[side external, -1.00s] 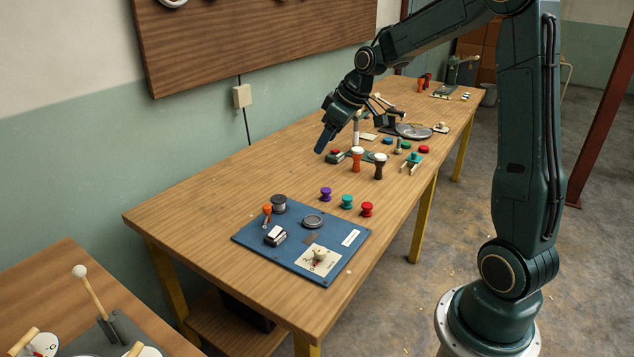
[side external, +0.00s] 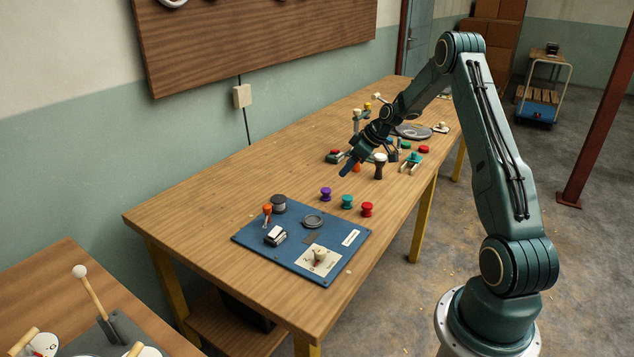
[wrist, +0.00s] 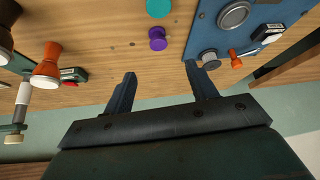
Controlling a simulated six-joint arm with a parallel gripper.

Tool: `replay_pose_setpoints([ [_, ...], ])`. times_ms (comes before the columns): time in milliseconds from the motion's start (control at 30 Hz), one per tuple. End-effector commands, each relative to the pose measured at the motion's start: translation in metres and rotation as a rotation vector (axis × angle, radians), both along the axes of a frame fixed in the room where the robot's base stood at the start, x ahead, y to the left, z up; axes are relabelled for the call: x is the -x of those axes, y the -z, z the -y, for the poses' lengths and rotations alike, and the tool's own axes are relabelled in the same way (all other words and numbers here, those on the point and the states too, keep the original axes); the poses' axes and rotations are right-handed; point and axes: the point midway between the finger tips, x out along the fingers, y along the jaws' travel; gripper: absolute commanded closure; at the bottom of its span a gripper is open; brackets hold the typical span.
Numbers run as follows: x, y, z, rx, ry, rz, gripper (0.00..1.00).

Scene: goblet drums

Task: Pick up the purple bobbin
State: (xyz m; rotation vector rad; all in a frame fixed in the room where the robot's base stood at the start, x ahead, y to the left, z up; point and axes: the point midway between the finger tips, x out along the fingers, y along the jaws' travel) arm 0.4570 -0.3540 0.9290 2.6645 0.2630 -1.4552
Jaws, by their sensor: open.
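The purple bobbin (side external: 326,194) stands upright on the wooden table, just behind the blue board, at the left end of a row with a teal bobbin (side external: 347,202) and a red bobbin (side external: 367,209). My gripper (side external: 346,170) is above the table, behind and a little right of the purple bobbin, and apart from it. In the wrist view the purple bobbin (wrist: 158,39) shows above the gap between the two fingers of my gripper (wrist: 160,72), with part of the teal bobbin (wrist: 159,7) at the top edge. The jaws are open and empty.
The blue board (side external: 255,238) in front carries a grey spool (side external: 279,203), an orange-topped peg (side external: 267,210) and a knob panel. A dark goblet drum (side external: 379,166) and several small parts stand behind the bobbins. Bare tabletop lies left of the purple bobbin.

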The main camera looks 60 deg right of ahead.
Motion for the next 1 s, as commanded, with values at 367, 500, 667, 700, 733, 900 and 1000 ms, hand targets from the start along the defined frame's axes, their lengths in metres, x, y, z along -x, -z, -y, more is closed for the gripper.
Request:
replay_pose_setpoints([
  [367, -0.009, 0.014, -0.003, -0.002, -0.002, -0.001, 0.43],
  [500, -0.019, 0.03, -0.004, -0.001, -0.001, -0.001, 0.43],
  [667, -0.032, 0.05, -0.007, -0.001, -0.001, -0.001, 0.43],
  [700, -0.035, 0.054, -0.007, -0.001, -0.001, 0.0, 0.43],
  [733, -0.037, 0.057, -0.008, -0.001, -0.001, 0.0, 0.43],
  [900, -0.044, 0.069, -0.009, -0.001, -0.001, 0.0, 0.43],
  [1000, -0.046, 0.072, -0.009, -0.001, -0.001, -0.001, 0.43],
])
